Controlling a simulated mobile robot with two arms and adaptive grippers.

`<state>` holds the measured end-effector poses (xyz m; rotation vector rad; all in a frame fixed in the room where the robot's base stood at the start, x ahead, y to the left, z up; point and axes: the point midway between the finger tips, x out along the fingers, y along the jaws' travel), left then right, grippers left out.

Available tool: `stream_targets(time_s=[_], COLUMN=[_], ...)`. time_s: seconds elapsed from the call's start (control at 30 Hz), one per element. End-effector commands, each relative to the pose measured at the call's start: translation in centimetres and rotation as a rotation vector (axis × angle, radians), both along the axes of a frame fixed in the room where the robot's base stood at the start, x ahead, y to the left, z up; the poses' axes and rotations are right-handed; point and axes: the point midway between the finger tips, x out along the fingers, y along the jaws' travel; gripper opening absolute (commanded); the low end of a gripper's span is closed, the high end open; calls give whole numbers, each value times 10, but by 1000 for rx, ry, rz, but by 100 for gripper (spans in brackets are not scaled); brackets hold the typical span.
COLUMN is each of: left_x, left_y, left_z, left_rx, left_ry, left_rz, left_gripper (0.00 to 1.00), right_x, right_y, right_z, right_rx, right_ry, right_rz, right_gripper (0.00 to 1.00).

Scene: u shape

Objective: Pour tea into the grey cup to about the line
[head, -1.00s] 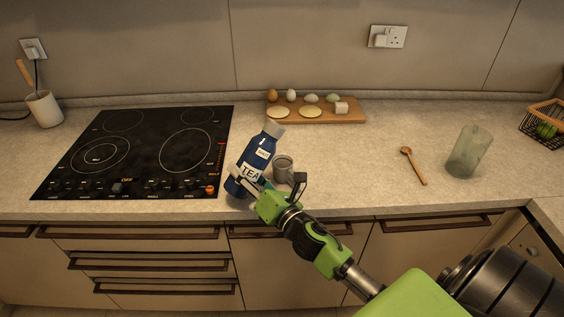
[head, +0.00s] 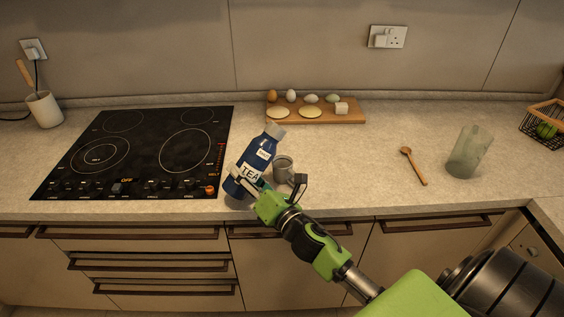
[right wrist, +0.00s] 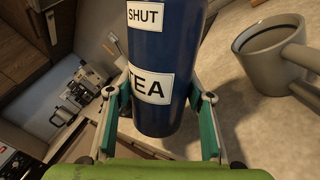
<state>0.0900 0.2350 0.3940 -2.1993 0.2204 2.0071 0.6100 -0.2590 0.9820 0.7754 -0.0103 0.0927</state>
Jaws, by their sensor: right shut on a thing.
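A dark blue bottle (head: 251,165) with white labels reading TEA and SHUT and a light grey cap leans to the right above the counter in the head view. My right gripper (head: 267,184) is shut on its lower part. In the right wrist view the bottle (right wrist: 168,55) stands between the two fingers (right wrist: 158,104). The grey cup (head: 283,168) stands upright on the counter just right of the bottle. The cup also shows in the right wrist view (right wrist: 262,68); I cannot tell how full it is or see a line. My left gripper is out of view.
A black hob (head: 140,150) lies to the left. A wooden board (head: 352,116) with eggs and pale rounds is behind. A wooden spoon (head: 414,166), a greenish glass (head: 468,152) and a wire basket (head: 543,124) are on the right.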

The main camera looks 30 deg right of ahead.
Motion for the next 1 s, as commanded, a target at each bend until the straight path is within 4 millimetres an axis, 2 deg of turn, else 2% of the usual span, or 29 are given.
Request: stream_targets(time_s=[0.07, 1.0], left_x=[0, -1], left_y=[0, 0], left_z=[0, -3], left_rx=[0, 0], left_ry=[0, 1], left_rz=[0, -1], left_gripper=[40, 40], right_x=[0, 0], right_y=[0, 4], right_z=[4, 3], right_rx=[5, 60], right_ry=[-8, -6], right_rz=[2, 2], right_gripper=[0, 0])
